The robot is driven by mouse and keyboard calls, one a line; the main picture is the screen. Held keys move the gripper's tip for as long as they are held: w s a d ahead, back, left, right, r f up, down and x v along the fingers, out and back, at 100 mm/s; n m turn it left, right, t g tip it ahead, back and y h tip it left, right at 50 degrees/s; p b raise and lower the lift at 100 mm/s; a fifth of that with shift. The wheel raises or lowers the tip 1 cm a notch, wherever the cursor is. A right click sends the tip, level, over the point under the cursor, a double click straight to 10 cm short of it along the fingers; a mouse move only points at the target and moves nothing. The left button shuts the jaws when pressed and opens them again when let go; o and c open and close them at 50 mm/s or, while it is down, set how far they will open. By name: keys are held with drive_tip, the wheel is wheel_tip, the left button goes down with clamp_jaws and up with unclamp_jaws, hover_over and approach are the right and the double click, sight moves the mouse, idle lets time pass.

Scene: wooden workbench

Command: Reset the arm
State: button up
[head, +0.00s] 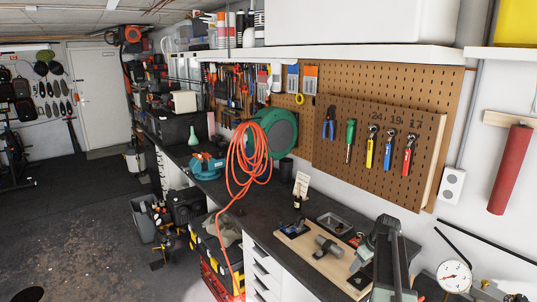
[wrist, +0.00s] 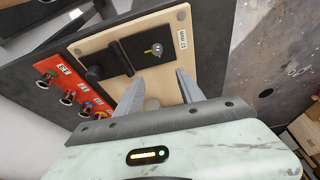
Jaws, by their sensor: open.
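My gripper (wrist: 158,88) shows in the wrist view with its two grey fingers apart and nothing between them that I can see held. The fingers point down toward a light wooden board (wrist: 170,92) that carries a black plate with a small metal fitting (wrist: 154,49) and a "17 mm" label (wrist: 182,39). A dark cylindrical part (wrist: 94,73) lies at the left of the fingers. In the head view my grey arm end reaches over the bench at the lower right, beside the wooden board (head: 291,238). Whether the fingertips touch the board cannot be told.
A red panel (wrist: 57,75) with several round fittings lies left of the board. A pegboard (head: 345,110) with several hand tools hangs behind.

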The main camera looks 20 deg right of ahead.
drive_tip(key=shift+n+g, duration=0.4)
drive_tip(key=shift+n, duration=0.4)
drive_tip(key=a+f, duration=0.1)
drive_tip(key=a, duration=0.4)
drive_tip(key=w+a+f+b, duration=0.1)
drive_tip(key=a, duration=0.5)
drive_tip(key=w+a+f, duration=0.1)
drive_tip(key=a, duration=0.4)
drive_tip(key=shift+w+a+b, duration=0.15)
drive_tip(key=shift+b, duration=0.25)
drive_tip(key=s+a+f+g+b, duration=0.1)
drive_tip(key=s+a+f+b, duration=0.15)
drive_tip(key=a, duration=0.85)
drive_tip(key=s+a+f+g+b, duration=0.15)
drive_tip(key=s+a, duration=0.25)
drive_tip(key=a, duration=0.8)
drive_tip(key=s+m+h, duration=0.1)
drive_tip(key=s+m, duration=0.4)
drive_tip(key=s, duration=0.3)
drive_tip(key=shift+a+p, duration=0.2)
drive_tip(key=shift+p, duration=0.2)
drive_tip(key=shift+f, duration=0.1)
drive_tip(key=shift+c, duration=1)
